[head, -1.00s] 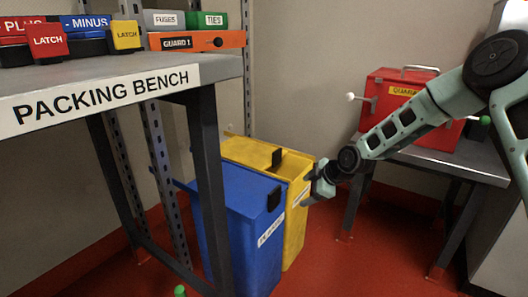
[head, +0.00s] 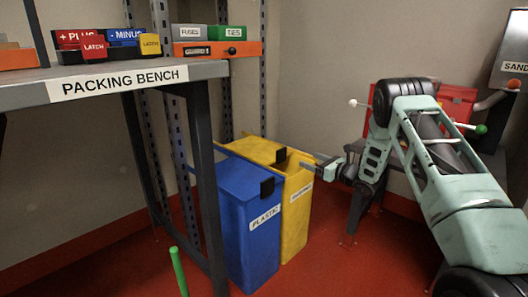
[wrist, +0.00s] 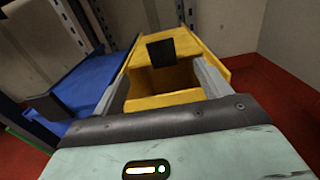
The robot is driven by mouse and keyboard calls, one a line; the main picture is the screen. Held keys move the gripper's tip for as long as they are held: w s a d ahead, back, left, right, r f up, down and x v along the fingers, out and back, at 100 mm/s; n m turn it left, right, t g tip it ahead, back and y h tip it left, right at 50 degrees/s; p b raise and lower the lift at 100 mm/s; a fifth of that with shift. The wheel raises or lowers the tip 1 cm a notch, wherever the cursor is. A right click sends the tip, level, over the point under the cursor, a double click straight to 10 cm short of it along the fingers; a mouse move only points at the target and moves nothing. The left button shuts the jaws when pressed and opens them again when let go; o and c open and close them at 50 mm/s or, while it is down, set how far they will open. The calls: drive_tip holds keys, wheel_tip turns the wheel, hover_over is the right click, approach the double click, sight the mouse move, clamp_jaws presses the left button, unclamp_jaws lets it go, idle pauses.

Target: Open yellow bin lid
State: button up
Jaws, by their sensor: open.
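The yellow bin (head: 296,215) stands behind and right of the blue bin. Its lid (head: 252,149) has a black tab (head: 281,156) standing up from it, and a dark gap into the bin shows in front of the tab. In the wrist view, the lid's black tab (wrist: 160,52) stands at the back of this gap. My gripper (head: 305,164) is at the bin's front right top edge. In the wrist view, my gripper (wrist: 162,74) has its fingers spread on either side of the gap, with nothing between them. I cannot tell whether a finger touches the rim.
The blue bin (head: 248,235), labelled plastic, stands close beside the yellow one, its black tab at its front edge. The packing bench (head: 130,82) and its leg stand at left. A red box (head: 455,102) is behind my arm. A green post (head: 178,270) rises in front.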

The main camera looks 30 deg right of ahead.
sight(282, 149)
drive_tip(key=b+x, duration=0.2)
drive_tip(key=x, duration=0.6)
drive_tip(key=b+x, duration=0.3)
drive_tip(key=x, duration=0.5)
drive_tip(key=shift+f+b, duration=0.2)
drive_tip(key=shift+b, duration=0.1)
drive_tip(key=shift+w+a+r, duration=0.15)
drive_tip(key=shift+w+a, duration=0.1)
drive_tip(key=shift+w, duration=0.4)
